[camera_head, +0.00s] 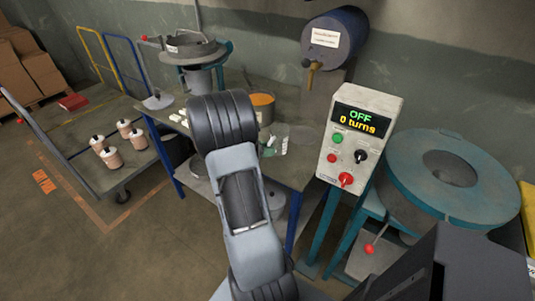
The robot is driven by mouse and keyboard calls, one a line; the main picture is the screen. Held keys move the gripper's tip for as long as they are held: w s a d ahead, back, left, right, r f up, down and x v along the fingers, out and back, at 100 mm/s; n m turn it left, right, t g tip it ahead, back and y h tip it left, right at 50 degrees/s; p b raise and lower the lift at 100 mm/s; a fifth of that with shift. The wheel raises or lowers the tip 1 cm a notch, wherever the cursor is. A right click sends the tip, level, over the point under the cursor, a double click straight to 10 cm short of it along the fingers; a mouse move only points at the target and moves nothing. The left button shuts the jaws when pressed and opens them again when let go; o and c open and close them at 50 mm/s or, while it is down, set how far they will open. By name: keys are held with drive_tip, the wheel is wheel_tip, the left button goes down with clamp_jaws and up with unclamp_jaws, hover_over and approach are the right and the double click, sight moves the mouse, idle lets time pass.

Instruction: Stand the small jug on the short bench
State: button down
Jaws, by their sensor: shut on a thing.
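My arm rises through the middle of the view, and its links hide part of the workbench behind it. My gripper cannot be made out; the arm covers where it may be. A blue-legged bench (296,172) with a grey top stands behind the arm. I cannot tell whether it is the short bench. An open container with orange contents (262,100) stands on it. Small pale and green items (272,146) show just right of the arm, too small to identify. I cannot pick out the small jug with certainty.
A control box (356,140) reading "OFF, 0 turns" and a round teal machine (398,172) stand right. A blue drum (334,38) with a tap is behind. A cart (100,178) with several capped pots is left. Open floor lies at front left.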

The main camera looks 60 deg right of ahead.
drive_tip(key=shift+f, duration=0.9)
drive_tip(key=shift+f, duration=0.2)
drive_tip(key=c, duration=1.2)
unclamp_jaws()
